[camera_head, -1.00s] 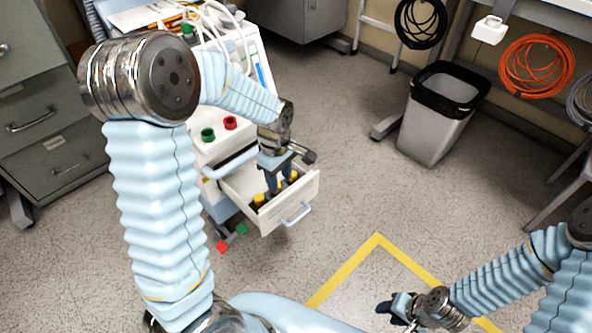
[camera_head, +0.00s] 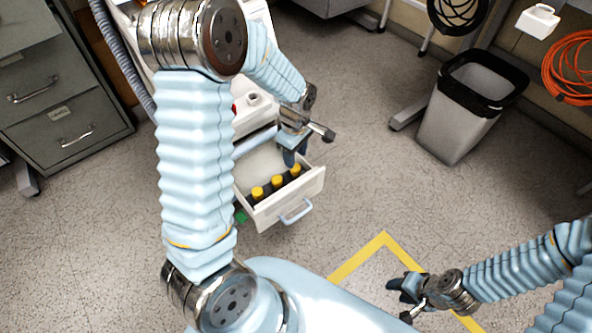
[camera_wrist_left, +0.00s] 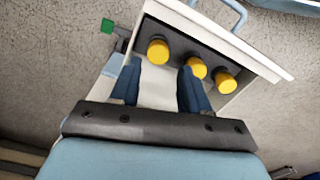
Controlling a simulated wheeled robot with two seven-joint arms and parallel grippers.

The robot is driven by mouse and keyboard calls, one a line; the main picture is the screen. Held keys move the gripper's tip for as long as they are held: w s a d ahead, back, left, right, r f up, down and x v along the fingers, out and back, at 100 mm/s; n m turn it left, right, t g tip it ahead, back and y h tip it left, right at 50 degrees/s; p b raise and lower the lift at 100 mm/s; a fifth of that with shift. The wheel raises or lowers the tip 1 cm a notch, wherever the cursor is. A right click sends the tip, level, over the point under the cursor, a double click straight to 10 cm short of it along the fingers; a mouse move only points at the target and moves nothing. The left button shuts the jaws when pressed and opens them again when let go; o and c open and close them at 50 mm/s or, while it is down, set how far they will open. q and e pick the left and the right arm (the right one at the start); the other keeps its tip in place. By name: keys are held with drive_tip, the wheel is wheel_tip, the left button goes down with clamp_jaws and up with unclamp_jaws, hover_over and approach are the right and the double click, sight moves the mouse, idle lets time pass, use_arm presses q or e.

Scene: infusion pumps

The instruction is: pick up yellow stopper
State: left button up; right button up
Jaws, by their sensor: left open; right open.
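Three yellow stoppers sit in a dark holder inside the open white drawer (camera_head: 262,213). In the head view they are a near-left stopper (camera_head: 257,193), a middle stopper (camera_head: 277,181) and a far-right stopper (camera_head: 295,170). In the left wrist view they show as a left stopper (camera_wrist_left: 158,51), a middle stopper (camera_wrist_left: 196,68) and a right stopper (camera_wrist_left: 225,82). My left gripper (camera_head: 293,160) is over the drawer's back part, open and empty; its fingers (camera_wrist_left: 156,80) point toward the stopper row. My right gripper (camera_head: 400,288) is open, low at the right, away from the drawer.
The drawer belongs to a white cart, with a pale blue handle (camera_head: 296,211) on its front. A grey bin (camera_head: 458,115) with a black liner stands at the right. Grey cabinets (camera_head: 60,110) stand at the left. The floor in front of the drawer is clear.

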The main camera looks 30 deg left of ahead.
sight(296, 167)
use_arm(q)
wheel_tip(296, 167, down, 6)
drive_tip(key=shift+w+r, duration=0.15)
drive_tip(key=shift+r, duration=0.05)
clamp_jaws()
